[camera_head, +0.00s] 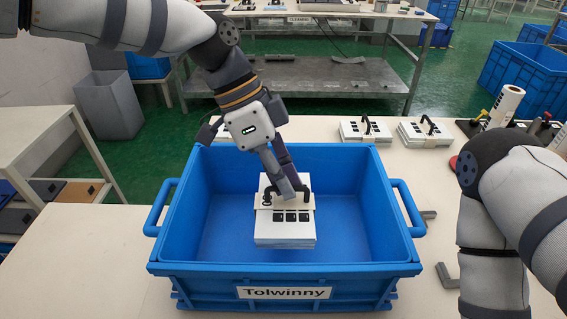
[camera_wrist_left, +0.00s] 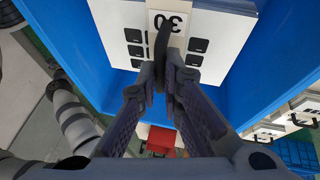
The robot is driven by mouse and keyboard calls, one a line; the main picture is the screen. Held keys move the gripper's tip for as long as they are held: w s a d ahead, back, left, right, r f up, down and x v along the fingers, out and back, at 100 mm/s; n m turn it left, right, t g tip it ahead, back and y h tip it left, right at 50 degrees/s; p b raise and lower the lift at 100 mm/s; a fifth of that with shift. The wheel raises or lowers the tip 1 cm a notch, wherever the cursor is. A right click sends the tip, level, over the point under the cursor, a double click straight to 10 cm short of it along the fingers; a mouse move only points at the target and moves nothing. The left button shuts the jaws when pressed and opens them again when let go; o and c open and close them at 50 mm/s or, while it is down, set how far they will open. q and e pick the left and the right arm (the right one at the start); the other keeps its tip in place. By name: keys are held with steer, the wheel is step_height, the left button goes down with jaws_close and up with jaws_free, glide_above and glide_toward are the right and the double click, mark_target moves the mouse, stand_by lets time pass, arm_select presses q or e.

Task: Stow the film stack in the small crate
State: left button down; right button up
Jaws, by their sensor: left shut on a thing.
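The film stack (camera_head: 284,232) is a white pile with black key squares, a beige band and a black handle. It is inside the walls of the blue crate (camera_head: 165,235), near the middle. I cannot tell whether it touches the crate floor. My left gripper (camera_head: 288,190) reaches down into the crate, shut on the handle. In the left wrist view the fingers (camera_wrist_left: 165,68) close around the black handle, below a label reading 30 on the stack (camera_wrist_left: 222,45). My right arm shows at the right, but its gripper is out of view.
The crate bears a Tolwinny label (camera_head: 283,293) and stands on a pale table (camera_head: 75,250). A white roll (camera_head: 507,104) stands at the right. The table left of the crate is clear.

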arm_select(q)
steer(key=shift+f+b, duration=0.5)
steer(key=shift+f, duration=3.45)
arm_select(e)
steer(key=shift+s+f+g, duration=0.3)
steer(key=shift+s+f, duration=0.4)
steer(key=shift+f, duration=0.05)
arm_select(q)
steer(key=shift+f, duration=0.4)
arm_select(e)
steer(key=shift+s, duration=0.1)
arm_select(q)
steer(key=c, duration=1.7)
jaws_free()
steer(key=shift+o, duration=0.2)
steer(key=v, duration=1.2)
steer(key=shift+w+r, duration=0.1)
